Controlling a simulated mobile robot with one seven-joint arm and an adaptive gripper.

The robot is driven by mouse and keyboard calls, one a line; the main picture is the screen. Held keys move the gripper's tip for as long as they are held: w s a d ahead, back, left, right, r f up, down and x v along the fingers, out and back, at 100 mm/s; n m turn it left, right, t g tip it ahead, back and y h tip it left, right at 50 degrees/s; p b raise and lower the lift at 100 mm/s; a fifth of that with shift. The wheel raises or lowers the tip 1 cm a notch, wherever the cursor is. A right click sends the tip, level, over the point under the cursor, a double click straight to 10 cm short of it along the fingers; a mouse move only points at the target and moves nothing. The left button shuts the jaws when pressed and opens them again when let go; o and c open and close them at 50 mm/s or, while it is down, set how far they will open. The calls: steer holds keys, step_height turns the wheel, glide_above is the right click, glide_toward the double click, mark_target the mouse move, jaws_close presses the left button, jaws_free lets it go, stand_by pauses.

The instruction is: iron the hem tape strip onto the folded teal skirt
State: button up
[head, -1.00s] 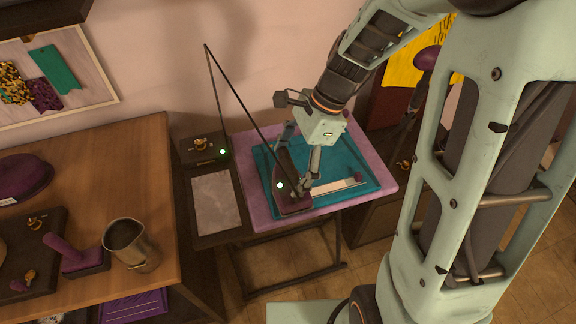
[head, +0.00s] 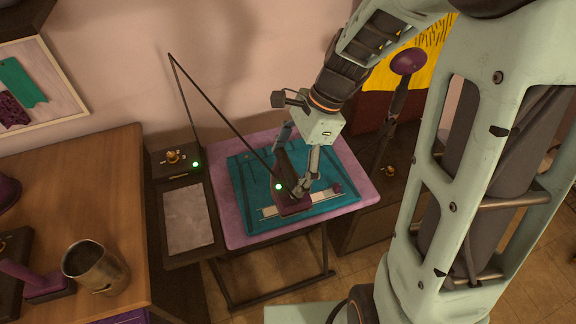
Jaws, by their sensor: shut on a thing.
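The folded teal skirt (head: 246,187) lies flat on a pink-purple board (head: 227,214). A pale hem tape strip (head: 320,197) lies along the skirt's near part, with a small purple piece (head: 337,188) at its right end. My gripper (head: 294,186) is shut on a dark purple iron (head: 292,206) with a green light. A black cord or arm runs from the iron up to the left.
A dark stand with a dial unit (head: 174,160) and a grey pad (head: 189,220) adjoins the board's left. A wooden table with a metal cup (head: 95,268) is further left. A purple-topped post (head: 408,63) stands right of my arm.

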mark_target(288, 188)
steer(key=shift+r, duration=0.1)
steer(key=shift+f+b, duration=2.35)
steer(key=shift+f, duration=1.35)
steer(key=shift+f, duration=0.4)
steer(key=shift+r, duration=0.1)
steer(key=shift+r+p, duration=0.75)
steer(key=shift+r, duration=0.25)
steer(key=shift+r, duration=0.1)
